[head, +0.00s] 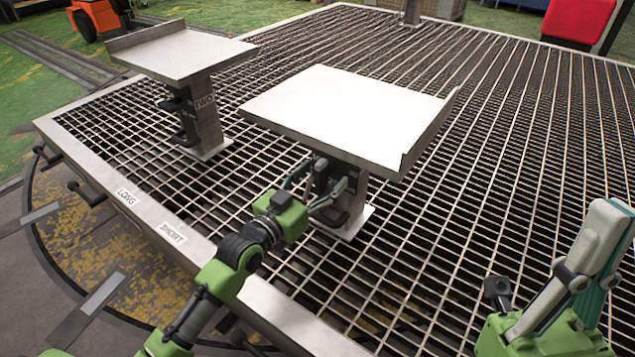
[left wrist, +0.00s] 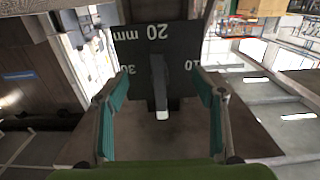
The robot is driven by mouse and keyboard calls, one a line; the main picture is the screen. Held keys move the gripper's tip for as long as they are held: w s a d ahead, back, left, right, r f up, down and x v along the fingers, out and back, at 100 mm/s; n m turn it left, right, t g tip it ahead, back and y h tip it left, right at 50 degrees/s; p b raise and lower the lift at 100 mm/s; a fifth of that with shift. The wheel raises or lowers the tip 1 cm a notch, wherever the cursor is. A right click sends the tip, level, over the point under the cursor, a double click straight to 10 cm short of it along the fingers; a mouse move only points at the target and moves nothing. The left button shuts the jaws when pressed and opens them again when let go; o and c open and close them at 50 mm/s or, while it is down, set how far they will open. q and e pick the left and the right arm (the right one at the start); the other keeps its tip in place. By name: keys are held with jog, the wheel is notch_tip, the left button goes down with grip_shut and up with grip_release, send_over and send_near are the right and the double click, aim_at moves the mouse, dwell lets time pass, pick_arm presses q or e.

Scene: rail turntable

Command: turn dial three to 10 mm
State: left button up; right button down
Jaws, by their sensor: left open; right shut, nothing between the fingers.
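In the left wrist view a dark dial plate (left wrist: 185,45) carries the marks 20 mm at the top of the picture, 30 at the left and 10 at the right. A grey lever (left wrist: 158,80) with a pale lower end stands at its middle, its upper end towards 20 mm. My left gripper (left wrist: 160,105) is open, one finger on each side of the lever, apart from it. In the head view my left gripper (head: 318,198) is at the pedestal (head: 352,205) under the nearer table; the dial is mostly hidden there. My right gripper (head: 606,215) is shut and empty at the lower right.
The nearer tabletop (head: 345,112) overhangs the left gripper. A second table (head: 185,52) on a pedestal marked TWO (head: 203,108) stands further left. Both stand on a metal grating (head: 480,150). Its edge rim (head: 150,215) bears LONG and SHORT labels. The grating to the right is clear.

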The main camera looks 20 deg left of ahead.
pick_arm(q)
grip_shut()
